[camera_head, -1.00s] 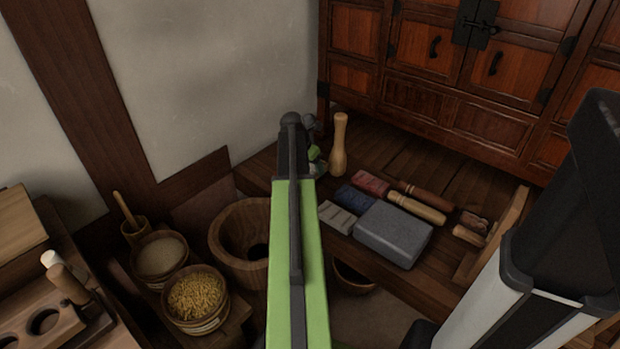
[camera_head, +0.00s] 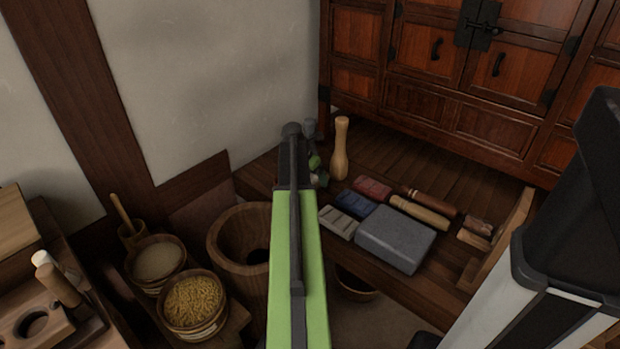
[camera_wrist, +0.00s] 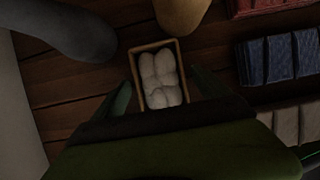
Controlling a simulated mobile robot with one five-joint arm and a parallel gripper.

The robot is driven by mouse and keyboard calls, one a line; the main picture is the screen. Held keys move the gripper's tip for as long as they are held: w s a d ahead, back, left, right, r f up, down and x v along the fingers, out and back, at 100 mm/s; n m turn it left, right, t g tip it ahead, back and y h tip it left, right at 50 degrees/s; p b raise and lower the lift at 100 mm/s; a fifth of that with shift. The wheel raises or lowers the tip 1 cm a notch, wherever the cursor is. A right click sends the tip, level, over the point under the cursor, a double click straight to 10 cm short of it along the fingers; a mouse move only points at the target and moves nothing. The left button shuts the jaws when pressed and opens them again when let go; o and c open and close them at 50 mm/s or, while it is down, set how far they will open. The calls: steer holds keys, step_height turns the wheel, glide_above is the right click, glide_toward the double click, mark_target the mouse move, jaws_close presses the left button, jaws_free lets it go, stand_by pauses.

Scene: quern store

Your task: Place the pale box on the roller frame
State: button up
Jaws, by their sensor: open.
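A small box (camera_wrist: 183,58) with a thin tan wooden rim and pale rounded lumps inside lies on the dark boards in the wrist view. It appears to be the pale box. My gripper (camera_wrist: 163,92) is open, with one green finger on each side of the box and a visible gap on at least the right. In the head view my gripper (camera_head: 315,165) is mostly hidden behind my arm, just left of a turned wooden pin, and the box is hidden. No roller frame can be made out for certain; a slanted wooden rail (camera_head: 503,243) stands at the right end of the shelf.
The wooden pin (camera_head: 341,150) stands close by. Red (camera_head: 373,189), blue (camera_head: 355,202) and pale (camera_head: 338,221) ridged blocks, a grey stone block (camera_head: 396,238) and wooden rollers (camera_head: 420,211) lie right of it. A cabinet (camera_head: 450,75) closes off the back.

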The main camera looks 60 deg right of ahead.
mark_target(319, 187)
steer(key=p+v, duration=1.1)
steer(key=v, duration=0.1)
steer(key=shift+r, duration=0.25)
steer(key=shift+f, duration=0.15)
steer(key=c, duration=0.3)
steer(key=shift+m, duration=0.9)
steer(key=c, duration=0.3)
steer(key=m, duration=0.5)
steer(key=c, duration=0.4)
steer(key=m, duration=0.3)
steer(key=shift+s+a+m, duration=0.1)
steer(key=shift+m, duration=0.3)
steer(key=shift+c, duration=1.3)
step_height(319, 187, up, 6)
steer(key=s+a+m+p, duration=0.1)
steer(key=m+p, duration=0.2)
steer(key=m, duration=1)
steer(key=s+a+m+p, duration=0.2)
steer(key=m+p, duration=0.1)
steer(key=m, duration=0.9)
steer(key=b+x, duration=0.5)
steer(key=x, duration=0.1)
steer(key=b+x, duration=0.6)
steer(key=w+b+x, duration=0.1)
steer(key=b+x, duration=0.5)
steer(key=shift+s+d+f, duration=0.1)
steer(key=shift+d+f, duration=0.05)
steer(key=shift+f, duration=0.15)
steer(key=shift+r, duration=0.15)
